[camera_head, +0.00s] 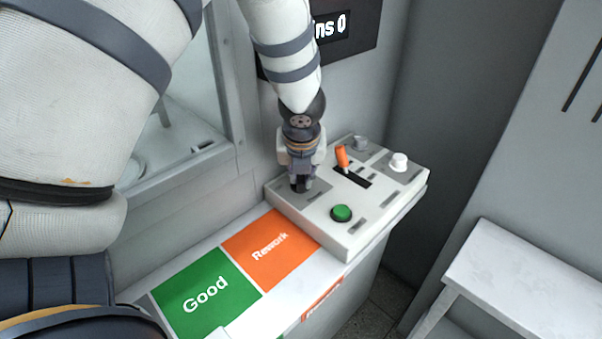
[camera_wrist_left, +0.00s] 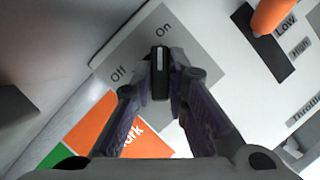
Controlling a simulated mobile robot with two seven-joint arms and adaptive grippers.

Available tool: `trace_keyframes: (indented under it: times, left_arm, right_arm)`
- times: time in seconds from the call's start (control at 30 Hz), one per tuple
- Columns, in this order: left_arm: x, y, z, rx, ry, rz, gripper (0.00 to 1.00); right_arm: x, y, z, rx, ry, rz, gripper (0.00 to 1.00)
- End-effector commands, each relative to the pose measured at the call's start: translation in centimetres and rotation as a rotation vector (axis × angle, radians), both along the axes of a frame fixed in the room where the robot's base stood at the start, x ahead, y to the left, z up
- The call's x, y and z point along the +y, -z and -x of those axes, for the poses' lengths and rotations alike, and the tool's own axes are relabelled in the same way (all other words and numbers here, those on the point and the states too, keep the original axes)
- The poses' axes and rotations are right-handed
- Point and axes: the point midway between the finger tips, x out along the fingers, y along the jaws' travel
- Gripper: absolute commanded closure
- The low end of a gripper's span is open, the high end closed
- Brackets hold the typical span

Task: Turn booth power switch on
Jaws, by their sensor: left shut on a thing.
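The booth power switch is a black rotary knob (camera_wrist_left: 159,72) with a white line, on a grey plate (camera_wrist_left: 205,52) marked "Off" and "On" in the left wrist view. The white line points toward the "On" label (camera_wrist_left: 163,30); the "Off" label (camera_wrist_left: 119,73) lies to the left. My left gripper (camera_head: 301,186) reaches down over the left part of the control box (camera_head: 385,222). It is shut on the knob, with one finger on each side. In the head view the gripper hides most of the knob. My right gripper is not in view.
The box also carries an orange lever (camera_head: 342,157), a green button (camera_head: 341,213), a white knob (camera_head: 398,161) and a grey knob (camera_head: 360,143). A green "Good" area (camera_head: 205,295) and an orange "Rework" area (camera_head: 270,249) lie in front. A white table (camera_head: 530,285) stands right.

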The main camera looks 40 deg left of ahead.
Motion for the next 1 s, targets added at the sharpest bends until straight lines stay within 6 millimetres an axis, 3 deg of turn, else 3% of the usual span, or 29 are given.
trace_keyframes:
  times: [0.67,0.7,0.77,1.0]
  left_arm:
    - [0.04,0.2,0.12,0.005,0.05,0.0,1.0]
    - [0.04,0.2,0.12,0.005,0.05,0.0,0.77]
    - [0.03,0.2,0.12,0.005,0.05,0.0,0.66]
    - [0.03,0.12,0.07,0.003,0.048,0.0,0.66]
  right_arm:
    - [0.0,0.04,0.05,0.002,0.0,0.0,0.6]
    - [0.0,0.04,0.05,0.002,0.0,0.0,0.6]
    - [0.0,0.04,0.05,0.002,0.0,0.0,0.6]
    - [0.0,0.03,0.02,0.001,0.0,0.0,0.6]
